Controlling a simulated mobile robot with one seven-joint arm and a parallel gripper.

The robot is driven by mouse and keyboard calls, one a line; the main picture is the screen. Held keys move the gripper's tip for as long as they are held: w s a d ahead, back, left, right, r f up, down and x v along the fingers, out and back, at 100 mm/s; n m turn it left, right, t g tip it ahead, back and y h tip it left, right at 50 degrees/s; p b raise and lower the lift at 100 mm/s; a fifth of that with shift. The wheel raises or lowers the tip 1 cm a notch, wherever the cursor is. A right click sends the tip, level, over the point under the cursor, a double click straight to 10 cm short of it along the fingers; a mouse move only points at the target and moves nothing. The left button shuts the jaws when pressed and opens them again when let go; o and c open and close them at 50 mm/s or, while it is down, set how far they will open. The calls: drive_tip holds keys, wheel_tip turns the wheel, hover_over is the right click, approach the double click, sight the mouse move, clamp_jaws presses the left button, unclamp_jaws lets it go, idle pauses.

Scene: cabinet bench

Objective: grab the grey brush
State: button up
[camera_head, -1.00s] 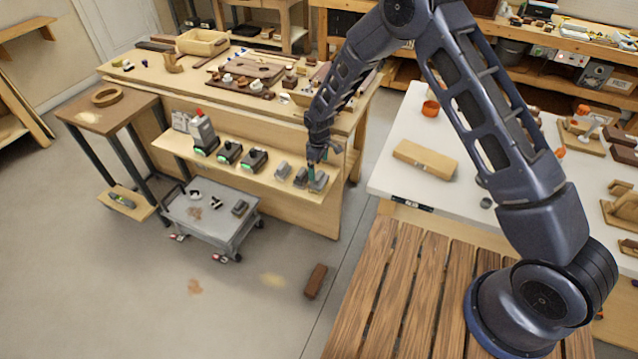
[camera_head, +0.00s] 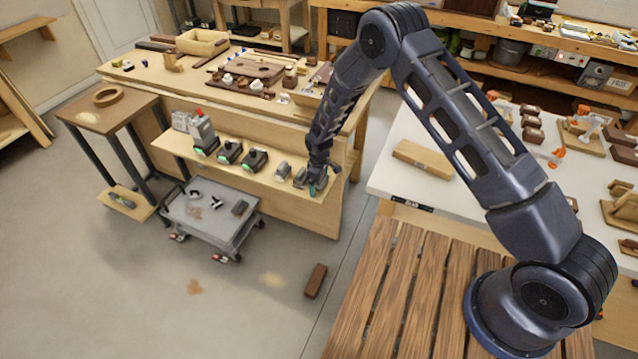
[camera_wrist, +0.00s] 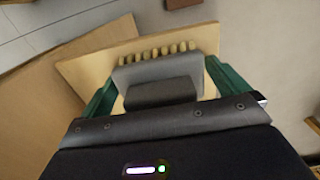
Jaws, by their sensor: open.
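The grey brush (camera_wrist: 158,70) lies at the end of the low wooden shelf. In the wrist view it shows a pale grey block, a darker grey grip (camera_wrist: 160,92) and a row of tan bristle tufts along its far edge. My gripper (camera_wrist: 160,82) is open, with one green finger on each side of the brush. I cannot tell whether either finger touches it. In the head view my gripper (camera_head: 318,186) is down at the shelf's right end and hides most of the brush.
Two grey items (camera_head: 282,170) (camera_head: 299,177) sit on the shelf (camera_head: 262,182) just left of my gripper. Several black-and-green tools (camera_head: 230,151) stand farther left. The workbench (camera_head: 135,72) rises behind. A grey cart (camera_head: 205,225) stands below. A brown block (camera_head: 315,281) lies on the floor.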

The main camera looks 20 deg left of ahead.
drive_tip(key=shift+c, duration=0.2)
drive_tip(key=c, duration=0.9)
drive_tip(key=shift+r, duration=0.1)
